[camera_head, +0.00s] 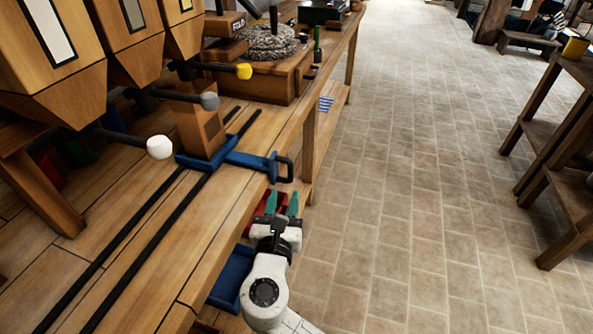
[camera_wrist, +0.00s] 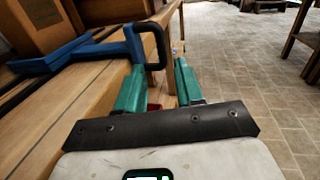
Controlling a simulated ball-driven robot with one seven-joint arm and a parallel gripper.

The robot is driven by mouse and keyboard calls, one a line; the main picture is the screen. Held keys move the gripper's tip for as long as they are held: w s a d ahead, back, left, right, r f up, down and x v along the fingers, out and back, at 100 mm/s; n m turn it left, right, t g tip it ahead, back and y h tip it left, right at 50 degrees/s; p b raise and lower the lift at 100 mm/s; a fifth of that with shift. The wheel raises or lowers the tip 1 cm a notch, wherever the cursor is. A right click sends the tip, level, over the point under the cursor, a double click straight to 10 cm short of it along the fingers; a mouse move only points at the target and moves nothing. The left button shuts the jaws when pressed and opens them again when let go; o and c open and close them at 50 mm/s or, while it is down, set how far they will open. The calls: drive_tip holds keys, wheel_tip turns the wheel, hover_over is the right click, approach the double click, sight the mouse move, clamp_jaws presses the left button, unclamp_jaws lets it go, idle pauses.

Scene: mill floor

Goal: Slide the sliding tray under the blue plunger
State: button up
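The blue sliding tray (camera_head: 234,158) sits on two black rails (camera_head: 134,257) on the wooden bench and carries a brown wooden block (camera_head: 200,130). It also shows in the wrist view (camera_wrist: 50,62). Its dark loop handle (camera_head: 289,170) sticks out past the bench's front edge. My gripper (camera_head: 282,203) is open and empty, just short of the handle. In the wrist view the handle (camera_wrist: 161,45) lies ahead, between the green fingertips (camera_wrist: 160,66), with no clear contact. Plungers with white (camera_head: 159,147), grey (camera_head: 210,101) and yellow (camera_head: 243,71) knobs show. I see no blue plunger.
Wooden hoppers (camera_head: 50,45) stand over the rails at the left. A millstone (camera_head: 268,42) stands farther along the bench. A blue bin (camera_head: 231,277) is below the bench edge beside my arm. The tiled floor (camera_head: 420,180) is clear up to a wooden rack (camera_head: 550,130) at right.

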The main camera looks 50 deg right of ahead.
sight(290, 173)
drive_tip(key=x, duration=0.9)
drive_tip(key=shift+w+d, duration=0.15)
drive_tip(key=shift+d, duration=0.1)
drive_tip(key=shift+c, duration=0.3)
clamp_jaws()
